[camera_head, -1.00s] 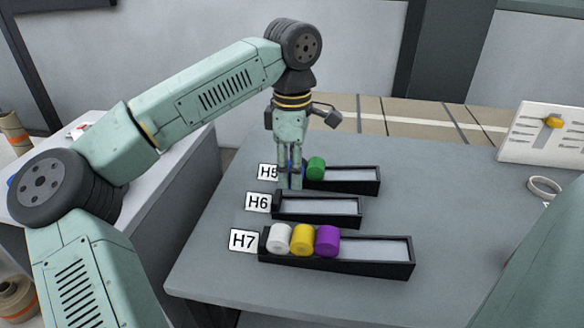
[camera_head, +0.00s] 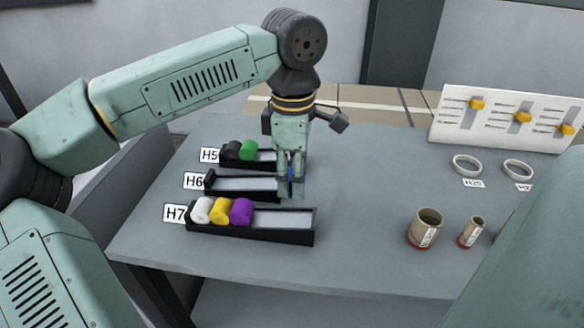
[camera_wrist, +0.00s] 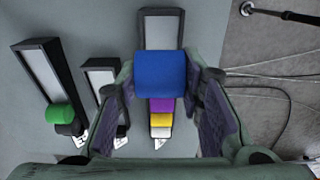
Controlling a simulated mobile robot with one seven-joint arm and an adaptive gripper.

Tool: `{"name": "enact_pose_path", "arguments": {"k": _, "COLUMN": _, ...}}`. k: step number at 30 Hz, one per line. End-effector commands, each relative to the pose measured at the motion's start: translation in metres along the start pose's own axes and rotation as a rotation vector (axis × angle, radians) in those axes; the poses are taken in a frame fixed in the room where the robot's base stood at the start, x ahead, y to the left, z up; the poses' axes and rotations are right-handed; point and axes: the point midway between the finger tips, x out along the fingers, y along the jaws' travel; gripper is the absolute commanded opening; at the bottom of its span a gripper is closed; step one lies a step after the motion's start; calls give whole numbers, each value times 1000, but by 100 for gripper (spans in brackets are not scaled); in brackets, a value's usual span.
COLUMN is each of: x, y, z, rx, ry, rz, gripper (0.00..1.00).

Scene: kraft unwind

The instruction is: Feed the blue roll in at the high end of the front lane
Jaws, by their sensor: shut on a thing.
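My gripper (camera_head: 290,190) is shut on the blue roll (camera_wrist: 160,75), which shows large between the fingers in the wrist view. In the head view only a little of the blue shows between the fingers, held up near the right ends of the lanes. The front lane (camera_head: 298,237), labelled H7, is a black tray with a pale floor. It holds a white roll (camera_head: 202,210), a yellow roll (camera_head: 222,211) and a purple roll (camera_head: 242,212) together at its label end. Its right part is bare. I cannot tell its slope clearly.
Behind are the empty lane H6 (camera_head: 240,184) and lane H5 (camera_head: 262,165) with a dark roll (camera_head: 232,149) and a green roll (camera_head: 249,150). Cups (camera_head: 425,228), white rings (camera_head: 467,165) and a slider panel (camera_head: 500,118) stand at the right.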

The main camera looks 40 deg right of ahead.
Motion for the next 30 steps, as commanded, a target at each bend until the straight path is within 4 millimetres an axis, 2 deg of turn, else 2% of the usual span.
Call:
{"name": "enact_pose_path", "arguments": {"k": 8, "x": 6, "y": -2, "z": 0, "rx": -1, "ry": 1, "rz": -2, "gripper": 7}}
{"name": "enact_pose_path", "arguments": {"k": 22, "x": 46, "y": -2, "z": 1, "rx": -1, "ry": 0, "rz": -1, "gripper": 7}}
{"name": "enact_pose_path", "arguments": {"k": 30, "x": 50, "y": -2, "z": 1, "rx": -1, "ry": 0, "rz": -1, "gripper": 7}}
